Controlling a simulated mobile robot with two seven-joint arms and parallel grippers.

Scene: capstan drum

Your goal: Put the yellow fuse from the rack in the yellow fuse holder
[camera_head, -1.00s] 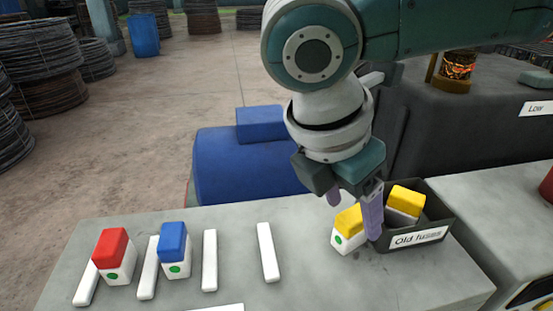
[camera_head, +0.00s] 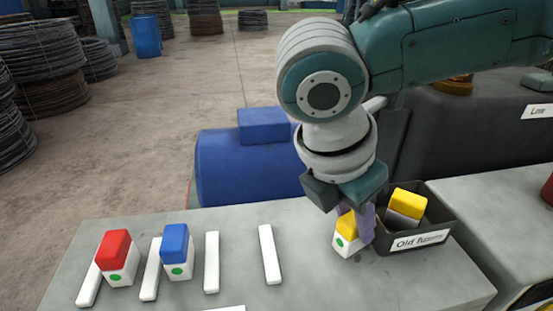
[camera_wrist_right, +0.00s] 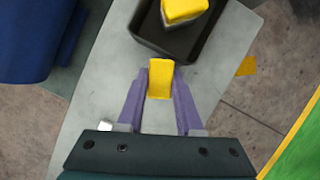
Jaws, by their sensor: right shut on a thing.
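A fuse with a yellow top, a white body and a green dot (camera_head: 345,228) stands on the grey table just left of the dark bin. My right gripper (camera_head: 355,222) reaches down from above with its purple fingers around this fuse. In the right wrist view the yellow top (camera_wrist_right: 160,78) sits between the fingertips of the right gripper (camera_wrist_right: 160,80), which is shut on it. A second yellow-topped fuse (camera_head: 407,203) lies tilted in the bin labelled "Old fuses" (camera_head: 448,225). I cannot make out a yellow fuse holder. My left gripper is not in view.
A red-topped fuse (camera_head: 118,258) and a blue-topped fuse (camera_head: 175,250) stand on the left of the table, among several white strips (camera_head: 270,254). A blue machine (camera_head: 240,165) is behind the table.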

